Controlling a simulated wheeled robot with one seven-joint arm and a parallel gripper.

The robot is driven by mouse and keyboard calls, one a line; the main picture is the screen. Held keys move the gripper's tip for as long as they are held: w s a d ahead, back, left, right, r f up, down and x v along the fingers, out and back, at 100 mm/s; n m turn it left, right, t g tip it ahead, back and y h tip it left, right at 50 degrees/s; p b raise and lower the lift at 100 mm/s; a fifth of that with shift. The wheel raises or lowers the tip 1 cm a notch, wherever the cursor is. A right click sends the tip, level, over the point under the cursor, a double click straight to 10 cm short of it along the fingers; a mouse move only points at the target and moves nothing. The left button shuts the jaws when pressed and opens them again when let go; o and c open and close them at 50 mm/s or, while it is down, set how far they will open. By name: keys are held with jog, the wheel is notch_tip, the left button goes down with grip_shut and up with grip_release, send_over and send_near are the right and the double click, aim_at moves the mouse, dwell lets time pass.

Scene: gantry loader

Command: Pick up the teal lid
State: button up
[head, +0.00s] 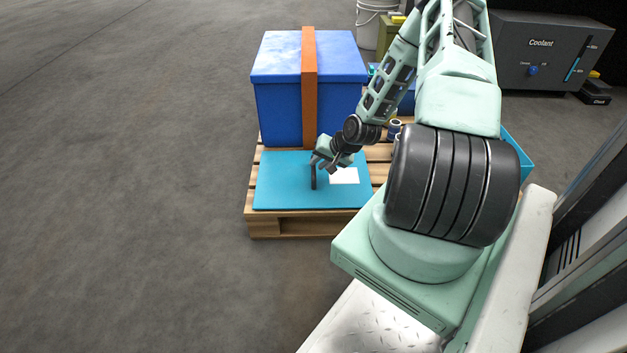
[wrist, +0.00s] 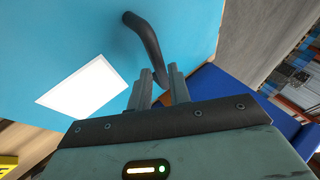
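The teal lid (head: 275,192) lies flat on the front part of a pallet. It has a dark bar handle (head: 313,178) and a white label (head: 344,175). In the wrist view the lid (wrist: 60,35) fills the upper left, with its handle (wrist: 143,42) running down to my fingers and the label (wrist: 82,87) to the left. My gripper (wrist: 160,72) is at one end of the handle; in the head view my gripper (head: 321,160) is at the handle's far end. The handle's end shows between the two fingers, which stand a little apart. Whether they press on it is unclear.
A blue box (head: 277,105) with an orange strap (head: 309,90) stands on the wooden pallet (head: 262,228) behind the lid. A grey coolant unit (head: 530,60) and a white bucket (head: 367,28) stand at the back. The floor to the left is clear.

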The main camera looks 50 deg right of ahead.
aim_at(315, 166)
jog(key=b+x, duration=0.2)
jog(key=x, duration=0.2)
jog(key=shift+s+f+b, duration=0.1)
jog(key=shift+b, duration=0.3)
grip_shut()
